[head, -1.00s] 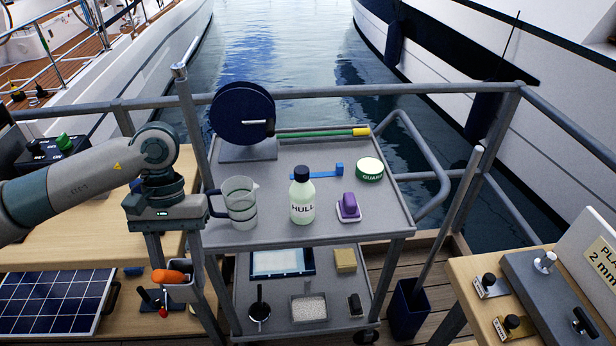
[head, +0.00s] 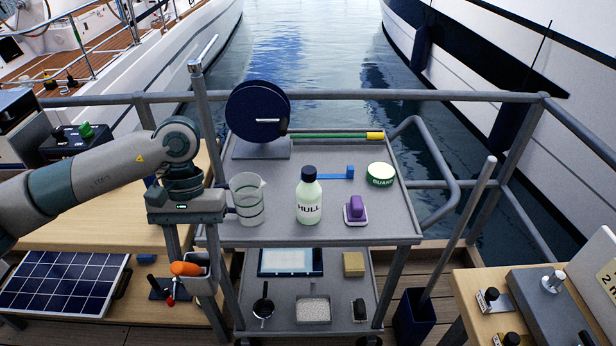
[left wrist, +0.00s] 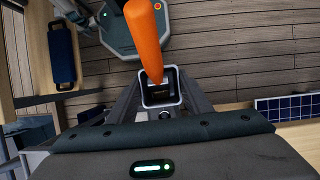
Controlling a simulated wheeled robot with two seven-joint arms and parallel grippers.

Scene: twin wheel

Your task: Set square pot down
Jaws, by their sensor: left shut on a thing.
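My left gripper (head: 194,255) is shut on the square pot (head: 203,284), a small grey square-mouthed container. An orange, tapered object (head: 186,268) sticks out of the pot. The pot hangs in front of the cart's left side, near the right edge of the wooden bench, and looks clear of any surface. In the left wrist view the dark square mouth of the pot (left wrist: 160,100) shows between the fingers, with the orange object (left wrist: 146,38) rising from it. The pot's underside is hidden. My right gripper is out of view.
A grey cart (head: 385,232) holds a clear jug (head: 247,205), a HULL bottle (head: 308,200), a purple-handled block (head: 356,210) and a GUARD tin (head: 381,175). Its lower shelf holds several items. The wooden bench (head: 110,215) and solar panel (head: 62,285) are left.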

